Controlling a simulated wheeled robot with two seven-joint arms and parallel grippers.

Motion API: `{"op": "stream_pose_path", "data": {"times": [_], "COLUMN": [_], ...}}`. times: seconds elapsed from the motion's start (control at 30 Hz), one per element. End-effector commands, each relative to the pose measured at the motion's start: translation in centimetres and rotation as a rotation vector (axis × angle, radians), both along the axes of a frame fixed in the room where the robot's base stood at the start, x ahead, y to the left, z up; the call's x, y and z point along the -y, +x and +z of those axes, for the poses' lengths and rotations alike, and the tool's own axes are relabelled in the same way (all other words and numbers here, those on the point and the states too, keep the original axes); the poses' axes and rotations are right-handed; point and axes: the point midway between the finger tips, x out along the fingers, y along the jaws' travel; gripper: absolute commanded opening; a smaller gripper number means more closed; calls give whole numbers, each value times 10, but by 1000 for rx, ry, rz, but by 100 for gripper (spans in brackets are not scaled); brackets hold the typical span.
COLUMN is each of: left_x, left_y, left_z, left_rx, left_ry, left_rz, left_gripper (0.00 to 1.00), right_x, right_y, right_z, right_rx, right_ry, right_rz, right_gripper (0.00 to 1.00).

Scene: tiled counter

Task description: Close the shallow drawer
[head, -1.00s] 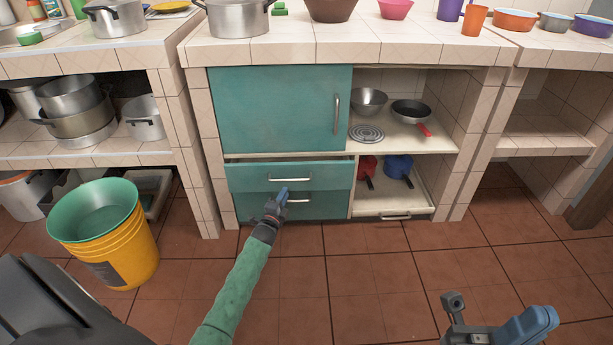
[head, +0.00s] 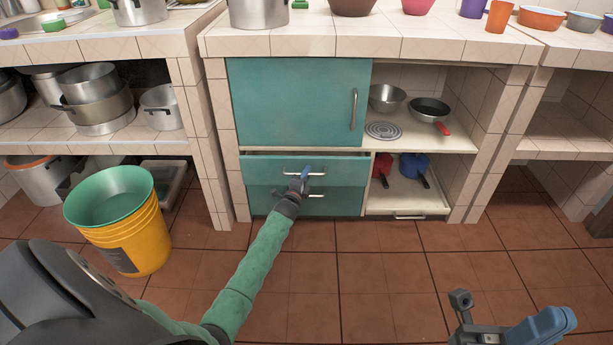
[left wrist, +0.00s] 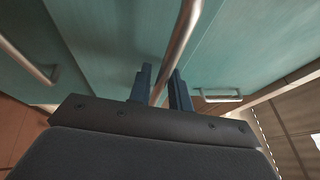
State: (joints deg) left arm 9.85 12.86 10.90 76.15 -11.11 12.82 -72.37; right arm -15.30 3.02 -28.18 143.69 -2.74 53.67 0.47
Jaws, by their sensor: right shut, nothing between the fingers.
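The shallow drawer (head: 262,170) is the upper of two teal drawers under the teal cupboard door. It stands slightly open, with a narrow dark gap along its top edge. My left gripper (head: 305,175) is at its metal handle (head: 290,173). In the left wrist view, a metal handle bar (left wrist: 178,45) runs between the two fingers of my left gripper (left wrist: 160,75). The fingers are apart with the bar between them; whether they press on it I cannot tell. My right gripper (head: 545,323) is shut and empty at the lower right, away from the cabinet.
The lower drawer (head: 270,202) is directly below. A yellow bucket (head: 140,240) stands on the floor to the left. Pans sit on the open shelves to the right, above a low pull-out shelf (head: 405,203). The tiled floor in front is clear.

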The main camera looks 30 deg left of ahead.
Motion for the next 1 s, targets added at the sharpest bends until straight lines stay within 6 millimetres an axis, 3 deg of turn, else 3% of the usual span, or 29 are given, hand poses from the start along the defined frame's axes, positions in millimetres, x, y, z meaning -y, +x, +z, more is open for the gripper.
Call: {"op": "stream_pose_path", "data": {"times": [0.27, 0.4, 0.67, 1.0], "left_x": [0, 0, -1, -19], "left_y": [2, 2, 3, 34], "left_z": [0, 0, -1, -2], "left_rx": [0, 0, 0, 0], "left_ry": [0, -1, -1, -1], "left_rz": [0, 0, 0, -1], "left_gripper": [20, 0, 0, 0], "right_x": [0, 1, 1, -2], "right_y": [-1, -1, -1, 0], "right_z": [0, -1, -4, -15], "right_rx": [-2, -2, -2, -5], "right_ry": [4, -1, -13, -4], "right_rz": [-1, -2, -1, 15], "right_gripper": [0, 0, 0, 0]}}
